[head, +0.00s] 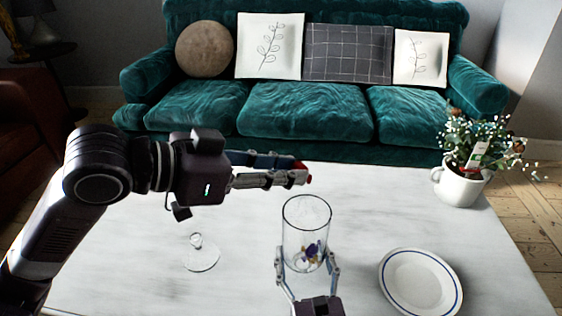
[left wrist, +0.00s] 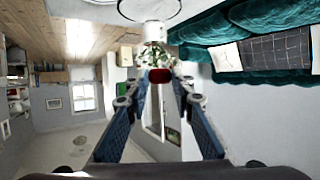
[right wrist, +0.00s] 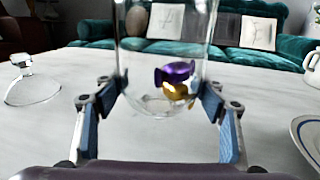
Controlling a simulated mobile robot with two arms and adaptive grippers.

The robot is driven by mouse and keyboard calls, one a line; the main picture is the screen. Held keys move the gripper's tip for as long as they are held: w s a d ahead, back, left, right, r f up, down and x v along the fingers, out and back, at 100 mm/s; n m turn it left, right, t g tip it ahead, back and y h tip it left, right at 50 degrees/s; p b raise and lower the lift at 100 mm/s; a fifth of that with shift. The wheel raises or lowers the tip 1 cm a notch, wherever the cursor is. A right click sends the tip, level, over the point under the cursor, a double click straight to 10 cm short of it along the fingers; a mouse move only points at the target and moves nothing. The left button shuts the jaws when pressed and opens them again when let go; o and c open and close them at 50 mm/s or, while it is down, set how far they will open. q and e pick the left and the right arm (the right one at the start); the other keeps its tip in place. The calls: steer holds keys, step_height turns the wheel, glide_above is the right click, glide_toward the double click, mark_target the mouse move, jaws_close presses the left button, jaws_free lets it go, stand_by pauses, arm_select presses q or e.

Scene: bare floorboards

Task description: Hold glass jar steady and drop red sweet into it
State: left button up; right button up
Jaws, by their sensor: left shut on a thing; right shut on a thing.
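The clear glass jar (head: 306,215) stands on the white table with a few wrapped sweets, purple and gold, at its bottom. My right gripper (head: 307,262) is shut around the lower part of the jar; the right wrist view shows its fingers on both sides of the glass (right wrist: 162,50). My left gripper (head: 302,173) is above the table, just behind and above the jar's rim in the head view. It is shut on the red sweet (left wrist: 158,75), of which only a small red bit shows at the fingertips in the head view (head: 308,179).
A glass lid with a knob (head: 202,259) lies on the table at left. A white plate with a blue rim (head: 419,283) is at right. A white mug with a flowering plant (head: 462,187) stands at the right back. A green sofa (head: 300,115) is behind the table (head: 370,215).

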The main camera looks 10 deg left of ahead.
mark_target(284, 217)
arm_select(q)
steer(key=shift+f, duration=1.95)
steer(key=o, duration=0.8)
steer(key=shift+v, duration=6.05)
steer(key=shift+s+f, duration=0.1)
